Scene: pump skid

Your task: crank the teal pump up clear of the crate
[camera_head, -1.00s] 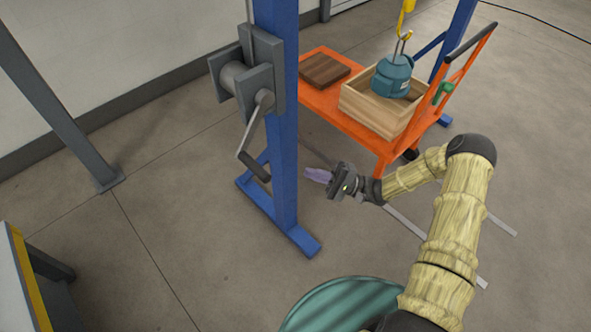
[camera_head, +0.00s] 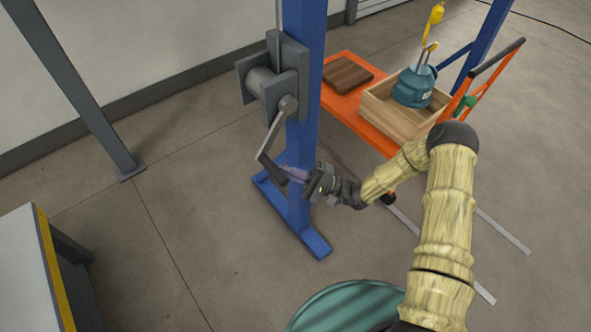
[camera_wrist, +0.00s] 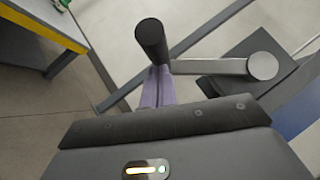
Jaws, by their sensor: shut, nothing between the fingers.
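The teal pump (camera_head: 412,88) sits inside the wooden crate (camera_head: 395,118), its lower part hidden by the crate walls. A yellow hook (camera_head: 432,22) hangs above it at its lifting loop. The grey winch (camera_head: 268,84) is on the blue post, with its crank arm (camera_head: 272,135) hanging down to a dark handle (camera_head: 271,171). My gripper (camera_head: 290,173) is shut and empty, its purple fingers right at the handle. In the wrist view the handle (camera_wrist: 151,38) stands just beyond the fingertips (camera_wrist: 157,85); whether they touch I cannot tell.
The blue post (camera_head: 302,130) rises beside my gripper, its foot on the floor. An orange cart (camera_head: 356,118) carries the crate and a brown board (camera_head: 347,76). A grey leg (camera_head: 75,90) stands at left, a yellow-edged table (camera_head: 30,270) at lower left. Floor between is clear.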

